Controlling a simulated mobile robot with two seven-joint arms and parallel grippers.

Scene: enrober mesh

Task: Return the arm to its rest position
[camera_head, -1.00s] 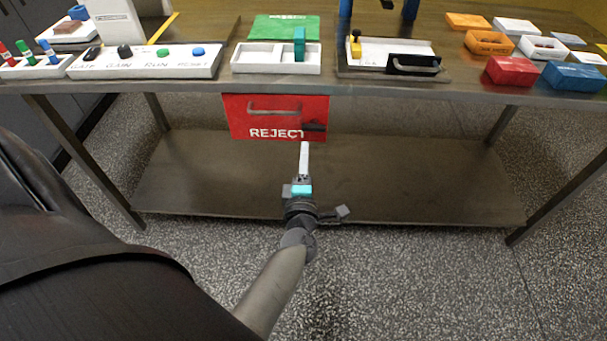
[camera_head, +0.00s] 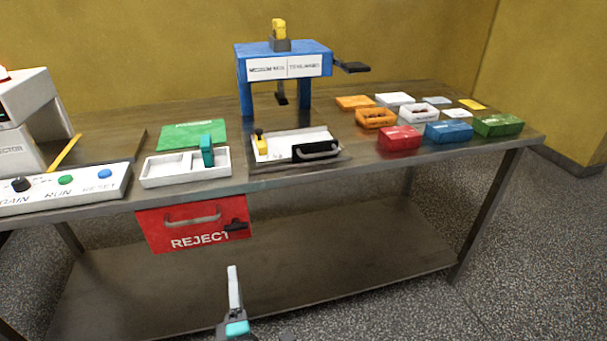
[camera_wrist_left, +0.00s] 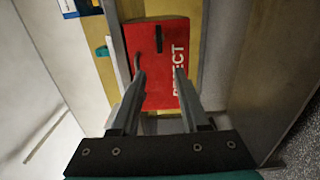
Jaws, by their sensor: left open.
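My left gripper (camera_head: 234,290) is low in front of the table, below the red REJECT drawer (camera_head: 170,232), and apart from it in the head view. In the left wrist view the two fingers (camera_wrist_left: 160,88) stand apart with nothing between them, and the red REJECT drawer (camera_wrist_left: 165,62) lies beyond them. The drawer has a grey handle (camera_head: 193,218) and a small black piece at its right side. My right gripper is not in view.
The table (camera_head: 360,170) holds a control panel (camera_head: 85,190), a white two-compartment tray (camera_head: 160,180) with a teal block (camera_head: 207,150), a blue stand (camera_head: 245,95), and several coloured boxes on the right. The lower shelf (camera_head: 330,255) is bare.

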